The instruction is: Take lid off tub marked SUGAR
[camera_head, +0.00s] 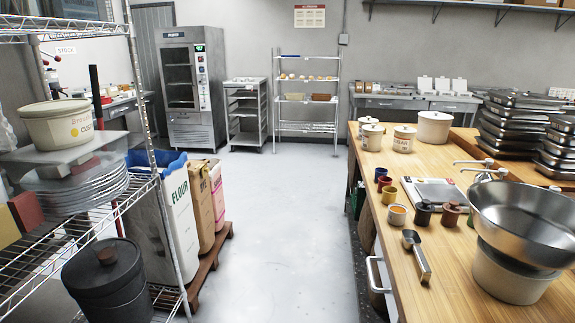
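A small cream tub (404,140) stands upright on the wooden counter (445,160), towards its far end. It has dark lettering on its front that looks like SUGAR but is too small to read surely. A pale lid (405,130) sits on its top. A similar lidded tub (372,139) stands just to its left, with another small tub (367,121) behind that one. A larger white tub (435,127) stands behind to the right. Neither of my grippers is in view.
Cups, a scale (434,191), a scoop (416,255) and a steel bowl (525,220) crowd the near counter. Stacked trays (520,125) stand at right. A wire rack (60,215) and flour sack (180,215) line the left. The floor aisle (275,230) is clear.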

